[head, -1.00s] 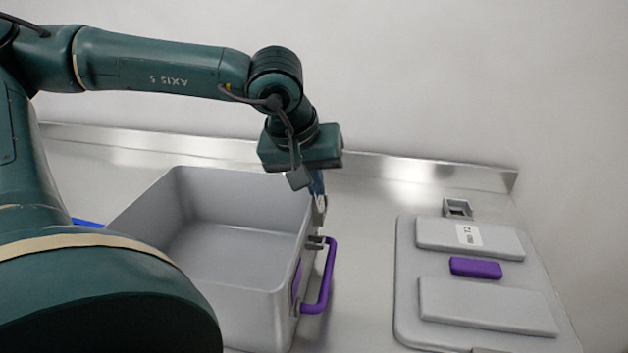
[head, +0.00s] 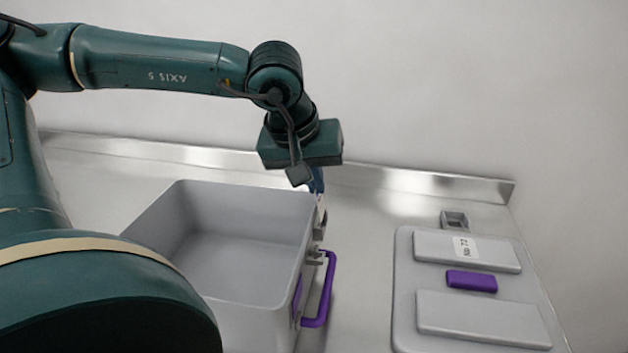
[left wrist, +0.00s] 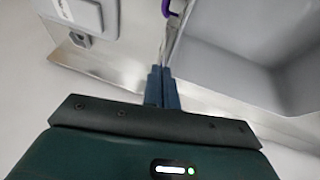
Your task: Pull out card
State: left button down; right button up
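A grey open bin (head: 165,222) stands on the steel counter, with a purple handle (head: 328,290) on its right side. A small pale card (head: 321,204) shows at the outside of that right wall, above a grey holder (head: 319,230). My left gripper (head: 317,186) points down over it, its blue fingers close together on the card's upper end. In the left wrist view the fingers (left wrist: 161,74) are together, with a pale strip running on from their tips. How much of the card sits in the holder is hard to see. My right gripper is not in view.
A grey lid (head: 405,300) with a purple grip (head: 471,281) and a labelled panel lies to the right. A small grey square part (head: 454,219) sits behind it. A raised steel edge (head: 420,184) and white wall close off the back. Counter between bin and lid is clear.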

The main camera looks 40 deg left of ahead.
pick_arm(q)
notch_tip(320, 180, up, 4)
jog(key=p, duration=0.2)
jog(key=shift+p, duration=0.3)
dwell(0.5)
